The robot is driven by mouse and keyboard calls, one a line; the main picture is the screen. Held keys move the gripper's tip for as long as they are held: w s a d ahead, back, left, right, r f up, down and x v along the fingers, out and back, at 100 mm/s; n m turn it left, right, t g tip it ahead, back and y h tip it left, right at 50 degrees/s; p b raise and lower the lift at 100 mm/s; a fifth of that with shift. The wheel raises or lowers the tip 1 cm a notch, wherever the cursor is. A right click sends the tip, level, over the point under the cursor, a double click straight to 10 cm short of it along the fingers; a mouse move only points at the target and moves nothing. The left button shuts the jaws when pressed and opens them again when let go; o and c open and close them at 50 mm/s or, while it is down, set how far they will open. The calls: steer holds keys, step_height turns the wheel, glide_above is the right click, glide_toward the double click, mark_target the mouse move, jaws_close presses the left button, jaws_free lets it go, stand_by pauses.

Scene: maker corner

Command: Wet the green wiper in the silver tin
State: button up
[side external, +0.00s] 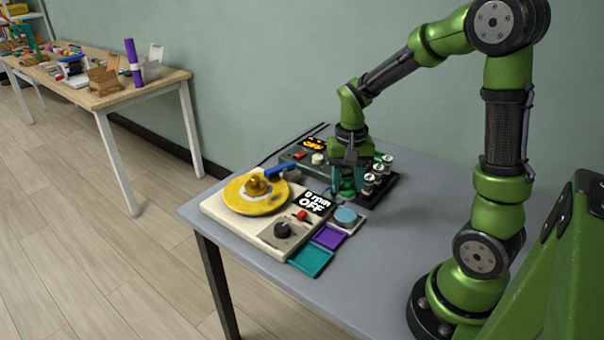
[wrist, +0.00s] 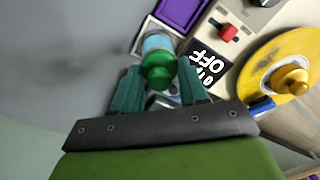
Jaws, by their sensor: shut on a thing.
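The green wiper (wrist: 158,72) is between the two teal fingers of my gripper (wrist: 160,68), which is shut on it. In the side view, my gripper (side external: 346,182) points down with the green wiper (side external: 347,191) at its tips, near the black rack. The silver tin (side external: 345,218), with a blue surface inside, stands in front of my gripper, apart from it. In the wrist view, the tin (wrist: 158,40) shows just beyond the wiper, which partly covers it. I cannot tell how high the wiper is above the table.
A cream machine with a yellow turntable (side external: 256,193) is at left. A black rack (side external: 380,190) with several white-capped jars is close at right of my gripper. A grey-green box with an orange display (side external: 313,143) is behind. Purple (side external: 329,237) and teal (side external: 311,261) trays lie in front.

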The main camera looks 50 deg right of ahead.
steer(key=shift+d+f, duration=0.1)
steer(key=shift+d, duration=0.65)
steer(key=shift+w+n, duration=0.15)
steer(key=shift+n, duration=0.25)
glide_above(346, 214)
steer(key=shift+w+d+f, duration=0.1)
steer(key=shift+f, duration=2.85)
steer(key=shift+f, duration=0.6)
steer(key=shift+r, duration=3.55)
